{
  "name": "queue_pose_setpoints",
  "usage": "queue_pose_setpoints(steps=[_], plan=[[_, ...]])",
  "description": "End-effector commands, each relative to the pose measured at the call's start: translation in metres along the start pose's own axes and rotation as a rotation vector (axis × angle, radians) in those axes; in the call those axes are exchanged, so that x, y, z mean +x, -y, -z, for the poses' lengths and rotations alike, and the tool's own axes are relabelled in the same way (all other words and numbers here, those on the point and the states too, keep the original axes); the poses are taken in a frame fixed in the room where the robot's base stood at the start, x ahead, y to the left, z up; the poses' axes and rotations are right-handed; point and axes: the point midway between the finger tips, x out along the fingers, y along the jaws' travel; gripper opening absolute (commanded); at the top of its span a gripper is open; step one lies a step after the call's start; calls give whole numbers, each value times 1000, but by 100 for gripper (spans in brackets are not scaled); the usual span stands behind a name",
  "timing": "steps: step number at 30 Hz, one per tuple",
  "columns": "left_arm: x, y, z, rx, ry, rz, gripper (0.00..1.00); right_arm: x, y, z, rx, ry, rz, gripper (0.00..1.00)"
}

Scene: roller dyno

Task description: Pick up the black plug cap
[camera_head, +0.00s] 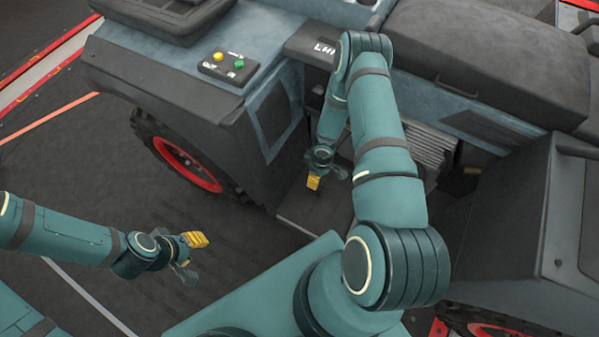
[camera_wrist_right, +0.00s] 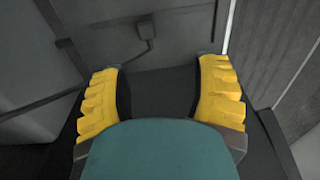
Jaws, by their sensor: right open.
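I cannot make out the black plug cap for certain in either view. A small dark block (camera_wrist_right: 147,30) with a thin dark cable or rod shows on the grey panel beyond my right fingers, and I cannot tell whether it is the cap. My right gripper (camera_head: 313,183) is inside the vehicle's footwell. In the wrist view its yellow fingers (camera_wrist_right: 160,88) are wide apart with nothing between them. My left gripper (camera_head: 195,255) hangs over the dark floor at the left, far from the vehicle's cab. Its finger opening is unclear.
A front wheel (camera_head: 185,160) with a red rim is below. A black seat (camera_head: 490,60) and a ribbed panel (camera_head: 432,150) flank the footwell.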

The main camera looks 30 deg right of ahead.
Motion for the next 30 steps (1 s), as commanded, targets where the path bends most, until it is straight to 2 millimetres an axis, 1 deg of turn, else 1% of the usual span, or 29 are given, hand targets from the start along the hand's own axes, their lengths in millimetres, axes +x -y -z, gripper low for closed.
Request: queue_pose_setpoints(steps=[1, 5, 8, 12, 16, 19, 26, 30], plan=[[-2, -1, -1, 0, 2, 0, 39, 3, -8, -6, -15, 13, -15, 62], [0, 0, -1, 0, 2, 0, 39, 12, -17, -10, -37, 25, -33, 62], [4, 1, -1, 0, 1, 0, 39, 28, -17, -12, -38, 26, -32, 62], [11, 4, 0, 1, -3, 0, 39, 56, -17, -12, -36, 26, -32, 62], [18, 7, 1, 1, -7, 0, 39, 77, -18, -12, -37, 24, -32, 62], [20, 8, 2, 2, -9, 0, 39, 87, -18, -12, -37, 23, -32, 62], [23, 9, 2, 2, -11, 1, 39, 97, -18, -12, -37, 24, -32, 62], [31, 12, 3, 2, -14, 1, 39, 115, -18, -14, -36, 24, -31, 62]])
